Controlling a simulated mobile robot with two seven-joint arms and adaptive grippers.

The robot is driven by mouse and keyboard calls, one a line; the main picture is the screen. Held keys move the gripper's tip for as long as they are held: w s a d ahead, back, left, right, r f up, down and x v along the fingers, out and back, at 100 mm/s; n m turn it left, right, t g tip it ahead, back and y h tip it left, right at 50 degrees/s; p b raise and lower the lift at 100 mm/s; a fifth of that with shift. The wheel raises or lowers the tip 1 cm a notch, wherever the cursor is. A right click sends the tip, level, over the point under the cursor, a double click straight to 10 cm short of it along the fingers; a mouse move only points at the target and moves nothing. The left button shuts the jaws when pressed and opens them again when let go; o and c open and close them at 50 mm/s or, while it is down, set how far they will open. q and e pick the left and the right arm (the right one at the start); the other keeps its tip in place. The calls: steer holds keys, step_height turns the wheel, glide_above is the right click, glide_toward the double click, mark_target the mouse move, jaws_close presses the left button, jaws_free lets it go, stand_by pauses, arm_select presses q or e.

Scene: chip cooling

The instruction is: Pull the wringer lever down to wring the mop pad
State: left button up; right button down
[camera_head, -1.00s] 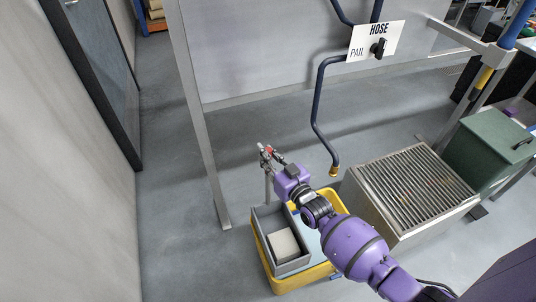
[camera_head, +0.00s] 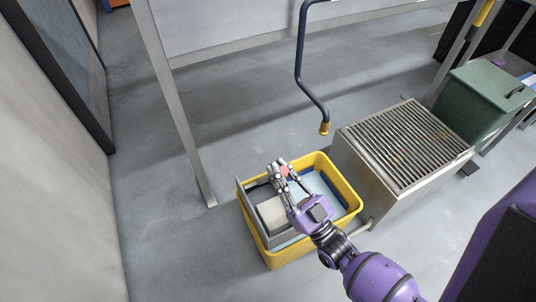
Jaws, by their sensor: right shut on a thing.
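The yellow pail (camera_head: 342,180) stands on the floor, with light blue water (camera_head: 322,192) inside. The grey wringer (camera_head: 254,207) sits in its left part and holds a pale, block-shaped mop pad (camera_head: 271,214). My right gripper (camera_head: 282,169) is low over the pail, behind the pad, its fingers shut around the reddish grip of the wringer lever (camera_head: 284,171). The rest of the lever is mostly hidden by the fingers and the purple wrist. My left gripper is out of view.
A dark blue hose pipe with a brass end (camera_head: 324,128) hangs behind the pail. A slatted metal grate box (camera_head: 405,145) stands close on the right, with a green bin (camera_head: 482,105) beyond it. Open floor lies left of the pail.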

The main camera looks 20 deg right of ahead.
steer(key=shift+n+t+y, duration=0.3)
steer(key=shift+t, duration=0.2)
steer(key=b+v, duration=0.1)
steer(key=v, duration=0.1)
steer(key=b+v, duration=0.1)
steer(key=v, duration=0.1)
steer(key=shift+s+a+b, duration=0.2)
steer(key=shift+a+b, duration=0.15)
steer(key=c, duration=1.8)
jaws_free()
steer(key=shift+f, duration=0.1)
steer(key=shift+c, duration=0.2)
steer(key=shift+o, duration=1)
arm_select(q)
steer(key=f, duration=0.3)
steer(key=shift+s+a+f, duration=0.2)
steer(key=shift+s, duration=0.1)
arm_select(e)
steer(key=v, duration=1.2)
